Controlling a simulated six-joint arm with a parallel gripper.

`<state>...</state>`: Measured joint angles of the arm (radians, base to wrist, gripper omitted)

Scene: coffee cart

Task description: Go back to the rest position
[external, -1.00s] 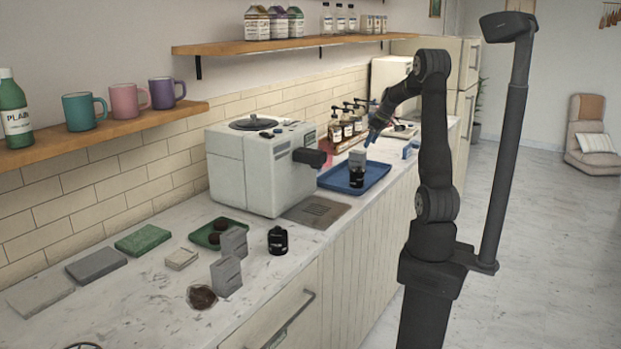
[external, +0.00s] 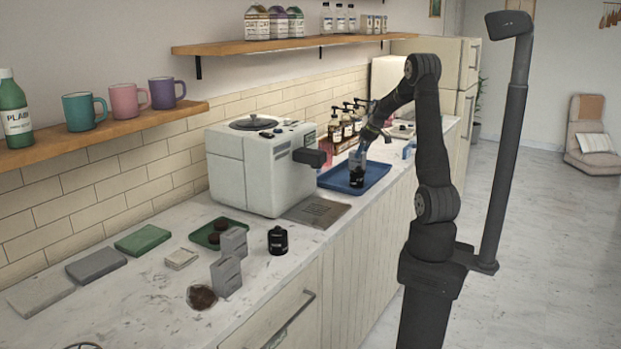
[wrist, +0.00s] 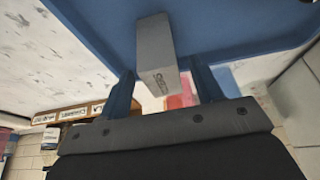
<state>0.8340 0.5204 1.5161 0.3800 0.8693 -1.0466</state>
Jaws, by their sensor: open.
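My gripper (external: 361,150) is low over the blue tray (external: 376,178) in the external view, at a small dark container (external: 357,172) standing on the tray. The gripper hides the container's upper part. In the wrist view, the two fingers of my gripper (wrist: 163,90) are apart. A grey block-shaped thing with printing on its end (wrist: 155,60) shows between and beyond them, with gaps on both sides. I cannot tell whether it is part of the dark container.
The white coffee machine (external: 262,165) stands left of the tray. Several pump bottles (external: 346,125) stand behind it by the wall. A wooden shelf (external: 290,43) hangs above. A black canister (external: 278,240) and grey pieces are at the front left.

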